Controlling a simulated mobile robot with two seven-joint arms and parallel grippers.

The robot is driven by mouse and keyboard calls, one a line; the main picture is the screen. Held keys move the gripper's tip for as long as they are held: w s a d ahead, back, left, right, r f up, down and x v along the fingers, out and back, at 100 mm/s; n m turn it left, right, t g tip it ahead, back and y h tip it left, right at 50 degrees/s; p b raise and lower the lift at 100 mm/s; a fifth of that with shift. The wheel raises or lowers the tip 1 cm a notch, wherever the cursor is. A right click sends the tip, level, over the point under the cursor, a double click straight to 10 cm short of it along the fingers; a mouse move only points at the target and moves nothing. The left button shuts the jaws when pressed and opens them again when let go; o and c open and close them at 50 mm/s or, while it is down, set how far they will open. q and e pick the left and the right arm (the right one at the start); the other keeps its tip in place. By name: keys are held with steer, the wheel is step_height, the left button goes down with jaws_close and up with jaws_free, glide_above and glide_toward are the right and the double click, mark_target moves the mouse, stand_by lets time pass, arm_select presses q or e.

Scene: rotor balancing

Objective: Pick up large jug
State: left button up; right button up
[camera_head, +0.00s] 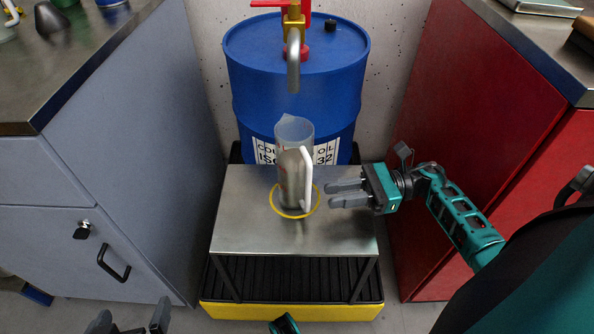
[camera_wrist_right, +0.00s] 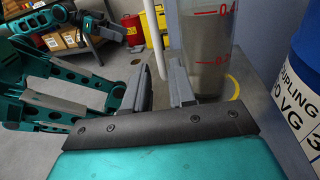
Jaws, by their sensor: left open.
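The large jug (camera_head: 292,135) is tall and clear, with red marks and a white handle (camera_head: 306,180) on its right side. It stands upright on the metal stand (camera_head: 250,235), within a yellow ring (camera_head: 276,210). My right gripper (camera_head: 328,194) is open and empty just right of the handle, with its fingers pointing at it. In the right wrist view, the handle shows beyond and between the fingertips (camera_wrist_right: 163,90), and the jug (camera_wrist_right: 208,45) is right of them. My left gripper (camera_head: 132,320) is open at the bottom left edge, away from the jug.
A blue drum (camera_head: 250,90) stands behind the stand. Its tap's spout (camera_head: 293,62) hangs above and behind the jug. A grey cabinet (camera_head: 130,170) stands at left and a red cabinet (camera_head: 450,120) at right. A yellow-edged black grate (camera_head: 290,312) lies under the stand.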

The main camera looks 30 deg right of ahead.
mark_target(298, 174)
steer(key=x, duration=0.3)
steer(key=shift+w+a, duration=0.1)
steer(key=shift+a, duration=0.05)
steer(key=x, duration=0.4)
steer(key=shift+r, duration=0.3)
steer(key=shift+w+a, duration=0.15)
steer(key=shift+a, duration=0.45)
steer(key=shift+c, duration=0.5)
jaws_close()
